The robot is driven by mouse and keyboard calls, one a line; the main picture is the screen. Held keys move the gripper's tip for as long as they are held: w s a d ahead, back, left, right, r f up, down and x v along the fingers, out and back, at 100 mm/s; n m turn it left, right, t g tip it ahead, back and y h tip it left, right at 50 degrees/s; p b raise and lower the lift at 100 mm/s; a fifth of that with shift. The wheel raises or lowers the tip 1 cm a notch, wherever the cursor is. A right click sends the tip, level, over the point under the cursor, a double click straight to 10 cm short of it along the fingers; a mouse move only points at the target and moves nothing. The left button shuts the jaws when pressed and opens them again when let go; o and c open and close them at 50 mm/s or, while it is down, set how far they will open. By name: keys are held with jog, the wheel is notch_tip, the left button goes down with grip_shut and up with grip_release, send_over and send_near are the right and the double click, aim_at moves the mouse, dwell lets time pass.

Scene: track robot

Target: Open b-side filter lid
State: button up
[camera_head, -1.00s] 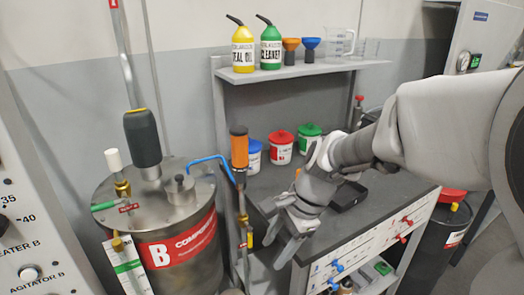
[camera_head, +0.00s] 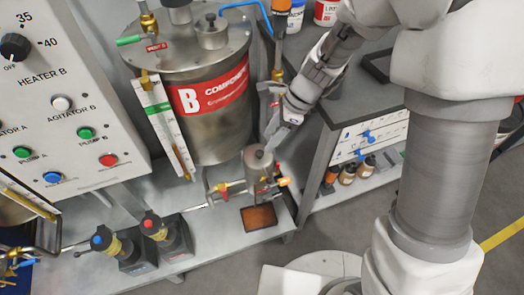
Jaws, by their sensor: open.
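The B-side filter appears to be the small metal cylinder (camera_head: 262,179) standing in front of the tank marked B (camera_head: 208,122). Its round grey lid (camera_head: 257,158) is on top, with a small darker knob at its middle. The lid looks closed. My gripper (camera_head: 271,118) is open and empty, just above and slightly right of the filter, pointing down and left. Its lower finger comes close to the lid; I cannot tell whether they touch.
A red-handled valve (camera_head: 223,190) and pipe join the filter's left side, and an orange handle (camera_head: 284,182) sticks out at its right. A brown tray (camera_head: 260,218) lies below. Two pumps (camera_head: 165,240) stand front left. The workbench (camera_head: 335,112) is close on the right.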

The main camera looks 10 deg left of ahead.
aim_at(260, 152)
jog(key=b+x, duration=0.1)
jog(key=x, duration=0.5)
jog(key=shift+a+f+b, duration=0.1)
jog(key=shift+f+b, duration=0.25)
grip_shut()
dwell(1.1)
